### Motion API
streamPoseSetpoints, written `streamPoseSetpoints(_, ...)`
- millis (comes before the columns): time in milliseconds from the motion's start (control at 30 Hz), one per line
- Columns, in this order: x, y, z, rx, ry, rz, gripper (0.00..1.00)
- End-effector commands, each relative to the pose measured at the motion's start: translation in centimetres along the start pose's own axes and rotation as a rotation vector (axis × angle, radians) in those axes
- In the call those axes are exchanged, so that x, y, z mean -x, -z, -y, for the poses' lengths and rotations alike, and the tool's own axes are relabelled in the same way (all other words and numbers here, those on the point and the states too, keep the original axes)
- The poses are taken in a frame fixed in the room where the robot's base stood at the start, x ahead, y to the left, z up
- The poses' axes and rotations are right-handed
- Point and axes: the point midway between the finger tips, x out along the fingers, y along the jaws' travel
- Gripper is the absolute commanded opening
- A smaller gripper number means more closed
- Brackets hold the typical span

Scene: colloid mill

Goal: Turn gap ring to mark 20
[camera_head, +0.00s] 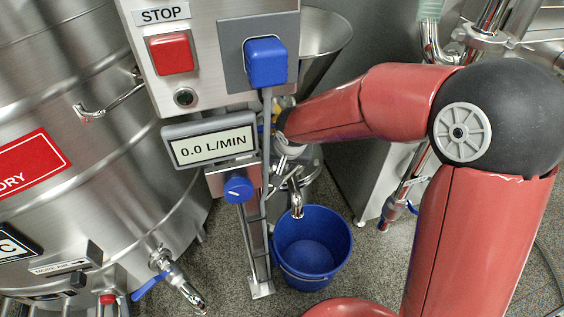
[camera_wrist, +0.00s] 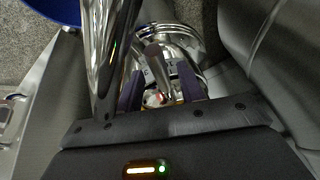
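In the wrist view, a round polished steel body (camera_wrist: 187,42), which looks like the mill's ring part, lies just beyond my gripper (camera_wrist: 160,80). A pale band with small dark marks (camera_wrist: 146,76) shows between the fingers; the numbers are too small to read. A short steel handle or peg (camera_wrist: 154,55) stands between the two dark fingers. The fingers are apart, with a gap visible to the right of the peg. Whether either finger touches it is unclear. In the head view my forearm and the post hide most of the mill and my gripper.
A thick steel pipe (camera_wrist: 106,50) runs close to the left finger. A control box with a red STOP button (camera_head: 171,53) and blue switch (camera_head: 266,62) stands above a flow display (camera_head: 213,146) reading 0.0 L/MIN. A blue bucket (camera_head: 338,275) is on the floor. A steel tank (camera_head: 60,90) fills the left.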

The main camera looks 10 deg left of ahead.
Motion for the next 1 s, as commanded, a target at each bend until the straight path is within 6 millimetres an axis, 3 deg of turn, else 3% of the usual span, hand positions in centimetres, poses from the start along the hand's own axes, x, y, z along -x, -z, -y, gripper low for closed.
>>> streamPoseSetpoints(200, 0.0, 0.0, 0.0, 0.0, 0.0, 0.0, 0.38)
streamPoseSetpoints(500, 0.0, 0.0, 0.0, 0.0, 0.0, 0.0, 0.0)
streamPoseSetpoints(1000, -0.9, -0.2, 1.1, -0.058, -0.027, -0.014, 0.0)
